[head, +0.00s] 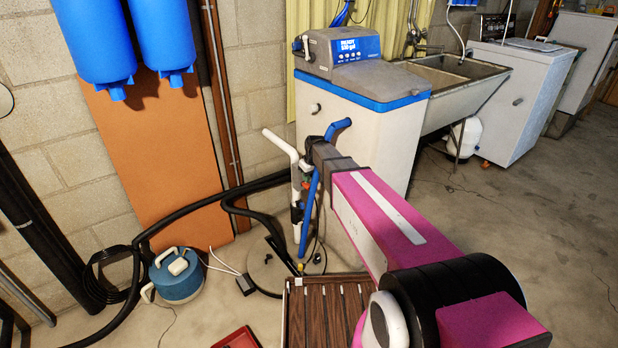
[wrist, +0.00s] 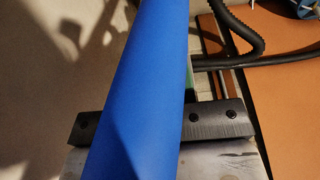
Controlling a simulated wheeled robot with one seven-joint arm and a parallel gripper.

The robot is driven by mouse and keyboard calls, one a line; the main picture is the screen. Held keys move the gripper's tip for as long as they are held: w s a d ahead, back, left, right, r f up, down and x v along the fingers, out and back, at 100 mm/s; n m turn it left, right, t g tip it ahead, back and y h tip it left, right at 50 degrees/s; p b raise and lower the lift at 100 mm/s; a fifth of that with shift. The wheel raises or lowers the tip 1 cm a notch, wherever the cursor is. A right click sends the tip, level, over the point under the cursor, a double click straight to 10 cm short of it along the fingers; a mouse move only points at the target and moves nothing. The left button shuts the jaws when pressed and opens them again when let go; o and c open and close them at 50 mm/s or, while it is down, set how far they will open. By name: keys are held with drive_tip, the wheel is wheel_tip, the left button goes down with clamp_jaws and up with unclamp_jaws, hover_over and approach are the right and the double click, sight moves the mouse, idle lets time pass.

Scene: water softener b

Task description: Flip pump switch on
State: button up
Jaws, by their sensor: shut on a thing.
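No pump switch can be made out in either view. A blue pipe (head: 308,215) stands beside the white softener cabinet (head: 340,110), its bent top showing past my wrist. My gripper (head: 318,150) is at the upper part of this pipe, its fingers mostly hidden by my arm. In the wrist view the blue pipe (wrist: 140,90) crosses close in front of my gripper (wrist: 160,122), whose dark edges show on both sides. The gripper is shut, apparently on the pipe, but the contact is hidden. A round floor lid (head: 268,268) lies below, partly covered by hoses.
A blue and white canister device (head: 175,273) stands on the floor at left. Black hoses (head: 190,208) run along the wall under blue filter housings (head: 95,40). A utility sink (head: 450,80) stands at right. Open floor (head: 550,210) lies at right.

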drive_tip(key=shift+r, duration=0.6)
drive_tip(key=shift+w+a+r, duration=0.1)
drive_tip(key=shift+r, duration=0.3)
drive_tip(key=shift+c, duration=0.2)
drive_tip(key=shift+r, duration=0.15)
drive_tip(key=shift+w+r, duration=0.1)
drive_tip(key=shift+r, duration=0.2)
clamp_jaws()
drive_tip(key=shift+o, duration=1.8)
unclamp_jaws()
